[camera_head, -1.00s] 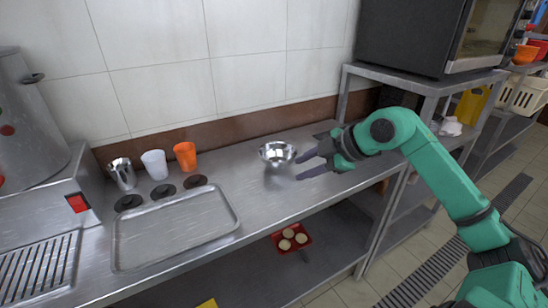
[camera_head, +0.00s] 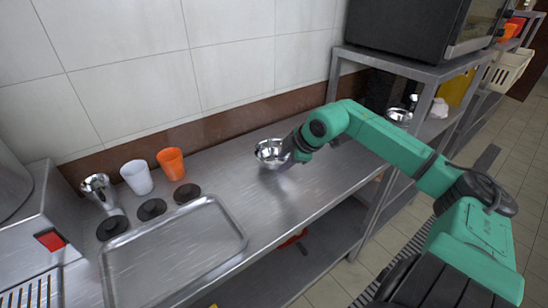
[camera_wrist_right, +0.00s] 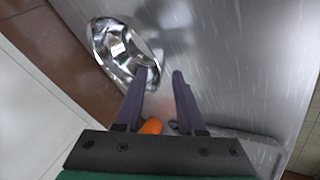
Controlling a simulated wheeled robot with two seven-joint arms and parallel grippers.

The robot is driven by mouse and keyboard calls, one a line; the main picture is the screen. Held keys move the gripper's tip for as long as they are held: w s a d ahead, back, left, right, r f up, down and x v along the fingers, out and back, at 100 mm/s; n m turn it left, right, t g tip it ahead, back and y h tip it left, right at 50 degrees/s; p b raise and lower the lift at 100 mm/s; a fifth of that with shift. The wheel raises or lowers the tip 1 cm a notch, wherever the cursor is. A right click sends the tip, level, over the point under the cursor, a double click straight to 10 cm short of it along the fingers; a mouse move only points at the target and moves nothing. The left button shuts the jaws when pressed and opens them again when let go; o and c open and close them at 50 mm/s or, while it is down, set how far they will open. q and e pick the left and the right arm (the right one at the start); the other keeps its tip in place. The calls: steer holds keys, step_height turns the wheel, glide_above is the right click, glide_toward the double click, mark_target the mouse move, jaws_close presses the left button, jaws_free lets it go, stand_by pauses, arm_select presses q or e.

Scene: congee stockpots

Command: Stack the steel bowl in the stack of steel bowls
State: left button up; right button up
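A shiny steel bowl (camera_head: 270,153) stands on the steel counter near the wall; it also shows in the right wrist view (camera_wrist_right: 115,50). My right gripper (camera_head: 287,156) is at the bowl's right side, its fingers partly hidden in the head view. In the right wrist view the two fingers (camera_wrist_right: 160,74) are apart, the left one over the bowl's near rim and the right one outside it. I cannot tell whether they touch the rim. More steel bowlware (camera_head: 399,116), apparently the stack, sits at the right beyond my arm, partly hidden. My left gripper is out of view.
A steel tray (camera_head: 236,243) lies at the counter's front left. A steel cup (camera_head: 98,190), a white cup (camera_head: 137,177) and an orange cup (camera_head: 172,163) stand behind it by several dark discs. A shelf rack with an oven (camera_head: 400,35) stands at right.

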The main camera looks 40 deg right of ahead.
mark_target(277, 166)
steer(key=shift+w+f+p, duration=0.45)
steer(key=shift+p, duration=0.15)
steer(key=x, duration=0.2)
steer(key=shift+w+f+p, duration=0.2)
steer(key=shift+f+p, duration=0.1)
steer(key=shift+f, duration=0.1)
steer(key=shift+w+f, duration=0.15)
steer(key=shift+f, duration=0.15)
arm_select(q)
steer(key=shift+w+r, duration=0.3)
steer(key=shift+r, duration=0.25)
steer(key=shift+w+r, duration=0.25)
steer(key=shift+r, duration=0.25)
arm_select(e)
steer(key=shift+c, duration=0.3)
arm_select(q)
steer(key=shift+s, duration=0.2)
arm_select(e)
jaws_close()
